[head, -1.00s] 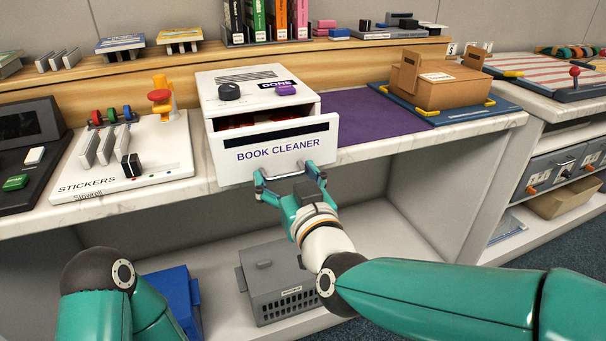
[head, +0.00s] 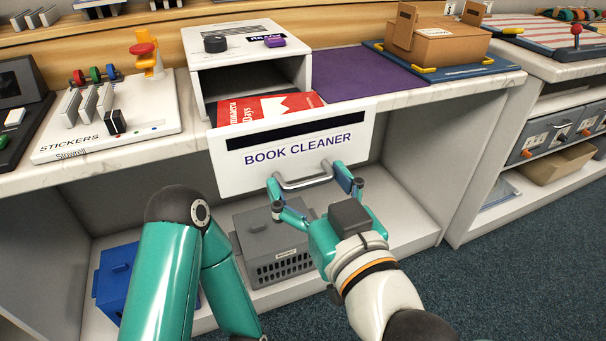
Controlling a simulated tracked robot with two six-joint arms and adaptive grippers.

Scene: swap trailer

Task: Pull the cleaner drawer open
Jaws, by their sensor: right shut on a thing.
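The book cleaner (head: 250,50) is a white box on the counter with a dark knob and a purple button on top. Its drawer (head: 235,180), with a front marked BOOK CLEANER, stands well out from the box. A red book (head: 268,108) lies inside it. My right gripper (head: 315,187) is at the drawer's metal handle (head: 304,183), its fingers at the two ends of the bar, shut on it. My left arm shows at the lower left; its gripper is not in view.
The white sticker machine (head: 150,125) stands to the left. A purple mat (head: 370,75) and a cardboard box (head: 435,50) on a blue tray lie to the right. A grey crate (head: 285,250) and a blue box (head: 118,280) sit on the shelf below.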

